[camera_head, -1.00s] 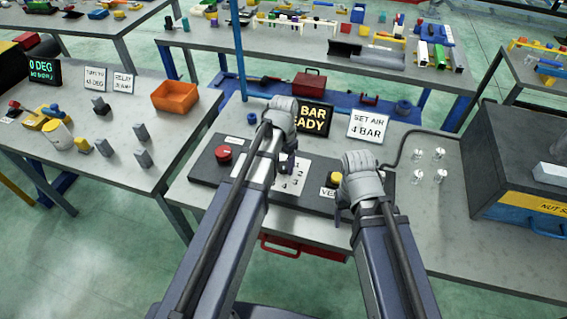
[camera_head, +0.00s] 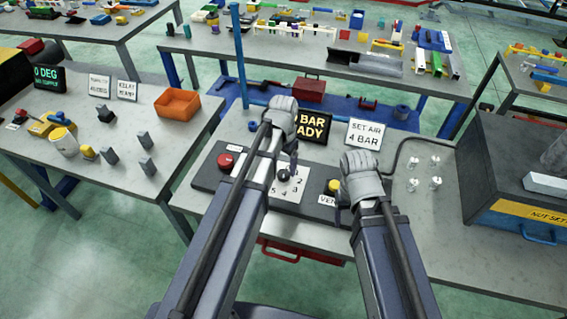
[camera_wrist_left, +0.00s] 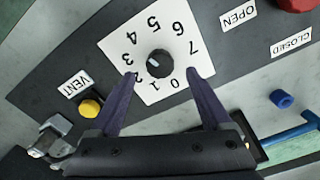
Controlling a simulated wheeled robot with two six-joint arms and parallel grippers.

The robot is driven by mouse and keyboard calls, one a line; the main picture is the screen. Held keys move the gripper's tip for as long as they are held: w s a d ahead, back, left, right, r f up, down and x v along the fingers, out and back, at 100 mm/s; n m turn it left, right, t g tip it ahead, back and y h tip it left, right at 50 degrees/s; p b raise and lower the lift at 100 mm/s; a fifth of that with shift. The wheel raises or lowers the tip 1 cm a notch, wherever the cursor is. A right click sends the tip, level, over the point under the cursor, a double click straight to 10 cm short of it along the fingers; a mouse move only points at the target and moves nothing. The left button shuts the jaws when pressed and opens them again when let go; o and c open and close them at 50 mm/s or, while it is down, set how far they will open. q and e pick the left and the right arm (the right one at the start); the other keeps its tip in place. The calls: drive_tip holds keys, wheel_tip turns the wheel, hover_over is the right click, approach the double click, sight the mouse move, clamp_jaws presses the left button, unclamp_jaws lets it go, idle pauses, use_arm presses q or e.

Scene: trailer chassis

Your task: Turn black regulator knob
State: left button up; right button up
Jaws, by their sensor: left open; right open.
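The black regulator knob (camera_wrist_left: 159,63) sits at the middle of a white dial plate numbered 0 to 7 in the left wrist view. Its pale pointer mark faces up and left. The knob also shows in the head view (camera_head: 283,175). My left gripper (camera_wrist_left: 160,75) is open, with one purple finger on either side of the knob and a gap to it on both sides. I cannot tell its height above the plate. My right gripper (camera_head: 345,212) is open near the right end of the dark panel, by the yellow vent button, its fingers partly hidden.
The dark panel (camera_head: 212,181) also carries a red knob (camera_head: 225,161) and the yellow vent button (camera_head: 334,186). Behind it stand a black display (camera_head: 313,124) and a "SET AIR 4 BAR" sign (camera_head: 363,133). A large dark box (camera_head: 520,170) stands at the right.

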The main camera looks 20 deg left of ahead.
sight(284, 173)
use_arm(q)
wheel_tip(284, 173, up, 4)
drive_tip(key=shift+f+p, duration=0.2)
drive_tip(key=shift+p, duration=1.05)
use_arm(e)
wheel_tip(284, 173, up, 4)
drive_tip(key=shift+f, duration=0.2)
use_arm(q)
drive_tip(key=shift+f, duration=0.1)
drive_tip(key=s+d+f+n+y+b, duration=0.1)
drive_tip(key=s+d+f+b, duration=0.2)
drive_tip(key=s+d, duration=0.7)
drive_tip(key=s, duration=0.4)
drive_tip(key=shift+s+d+n, duration=0.2)
drive_tip(key=shift+s+n, duration=0.1)
use_arm(e)
wheel_tip(284, 173, down, 3)
drive_tip(key=shift+f, duration=0.2)
idle(1.4)
